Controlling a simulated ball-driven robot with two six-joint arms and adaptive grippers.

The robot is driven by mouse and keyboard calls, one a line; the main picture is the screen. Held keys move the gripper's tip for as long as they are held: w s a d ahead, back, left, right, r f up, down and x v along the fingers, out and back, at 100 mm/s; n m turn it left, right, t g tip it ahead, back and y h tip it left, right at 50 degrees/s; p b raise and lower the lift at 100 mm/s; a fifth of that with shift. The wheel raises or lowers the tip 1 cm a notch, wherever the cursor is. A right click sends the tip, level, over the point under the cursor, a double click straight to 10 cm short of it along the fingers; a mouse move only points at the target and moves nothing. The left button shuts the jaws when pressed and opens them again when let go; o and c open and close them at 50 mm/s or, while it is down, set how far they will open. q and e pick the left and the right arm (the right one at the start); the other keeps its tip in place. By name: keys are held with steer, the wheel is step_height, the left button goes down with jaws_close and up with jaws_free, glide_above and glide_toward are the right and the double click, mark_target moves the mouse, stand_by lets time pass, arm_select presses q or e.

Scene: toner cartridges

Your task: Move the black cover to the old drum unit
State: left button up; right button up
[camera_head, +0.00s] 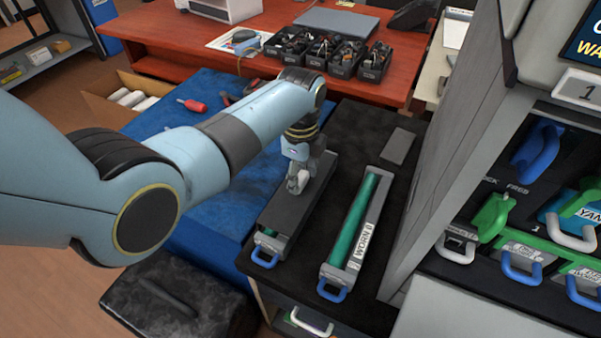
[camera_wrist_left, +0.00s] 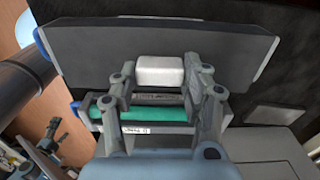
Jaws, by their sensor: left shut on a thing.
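The black cover (camera_head: 291,208) is a long dark slab over the left drum unit (camera_head: 268,245), whose green end and blue handle show at the near end. My left gripper (camera_head: 298,182) is shut on the cover's pale knob. The wrist view shows the fingers (camera_wrist_left: 173,88) on both sides of this white knob (camera_wrist_left: 160,71), above the cover (camera_wrist_left: 160,46). I cannot tell whether the cover rests on the unit or hangs just above it. The old drum unit (camera_head: 355,226), marked WORN, lies uncovered to the right, its green roller showing. It also appears in the wrist view (camera_wrist_left: 150,114). My right gripper is out of view.
Both units lie on a black cart top (camera_head: 372,122). A small grey block (camera_head: 398,147) lies behind the old unit. The printer (camera_head: 455,150) with coloured handles stands close on the right. A blue mat (camera_head: 205,215) with tools lies left, and black bins (camera_head: 345,57) stand behind.

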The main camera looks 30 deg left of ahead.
arm_select(q)
steer(key=shift+f, duration=0.55)
steer(key=o, duration=1.2)
steer(key=shift+o, duration=0.2)
